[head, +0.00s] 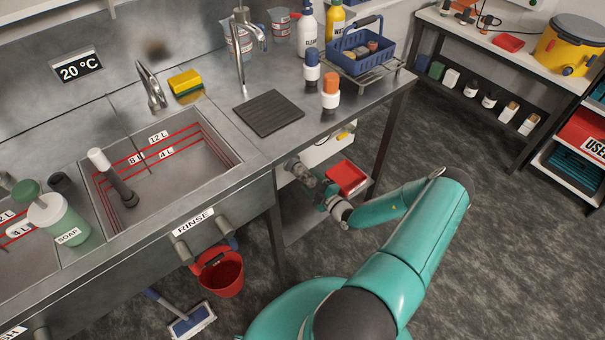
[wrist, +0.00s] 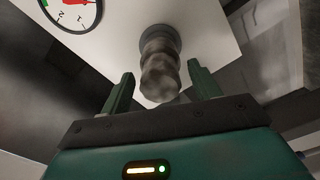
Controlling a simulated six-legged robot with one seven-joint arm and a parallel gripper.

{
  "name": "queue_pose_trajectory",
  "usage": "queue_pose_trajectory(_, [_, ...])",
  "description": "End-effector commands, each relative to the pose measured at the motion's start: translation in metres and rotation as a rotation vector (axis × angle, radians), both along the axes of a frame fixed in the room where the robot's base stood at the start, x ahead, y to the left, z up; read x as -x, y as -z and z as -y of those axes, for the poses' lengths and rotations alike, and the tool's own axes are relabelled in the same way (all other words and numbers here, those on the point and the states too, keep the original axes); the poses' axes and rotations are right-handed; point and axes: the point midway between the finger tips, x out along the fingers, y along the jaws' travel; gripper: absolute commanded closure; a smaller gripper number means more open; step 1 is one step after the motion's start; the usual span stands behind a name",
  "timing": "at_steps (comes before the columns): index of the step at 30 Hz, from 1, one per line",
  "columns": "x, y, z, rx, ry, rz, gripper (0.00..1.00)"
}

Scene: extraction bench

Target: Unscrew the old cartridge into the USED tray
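The old cartridge (wrist: 159,72), a lumpy grey-brown cylinder, hangs from a collar under a white housing (wrist: 215,30) in the wrist view. My gripper (wrist: 160,76) is open, one green finger on each side of the cartridge. Gaps show between both fingers and it. In the head view a grey cylinder (head: 302,173), probably the cartridge, shows under the bench, with my gripper (head: 325,200) beside it. A red bin (head: 582,130) with a label reading "USE", cut off by the picture edge, stands on the right shelf.
A small red tray (head: 346,177) lies on the lower shelf beside my gripper. A bench leg (head: 390,130) stands close to the right. A gauge (wrist: 72,12) is on the housing. A red bucket (head: 221,274) stands on the floor. The floor to the right is clear.

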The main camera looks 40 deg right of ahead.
Motion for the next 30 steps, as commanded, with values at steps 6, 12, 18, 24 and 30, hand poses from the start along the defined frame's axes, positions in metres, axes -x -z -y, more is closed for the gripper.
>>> queue_pose_trajectory(6, [0.0000, 0.0000, -0.0001, -0.007, 0.000, 0.000, 0.38])
queue_pose_trajectory(12, [0.0001, 0.0002, -0.0002, -0.179, -0.001, -0.006, 0.38])
queue_pose_trajectory(18, [0.0002, 0.0004, -0.0002, -0.326, -0.001, -0.010, 0.38])
queue_pose_trajectory(24, [0.0001, 0.0002, -0.0002, -0.328, -0.001, -0.010, 0.42])
queue_pose_trajectory(30, [0.0000, 0.0002, -0.0003, -0.327, -0.001, -0.010, 0.81])
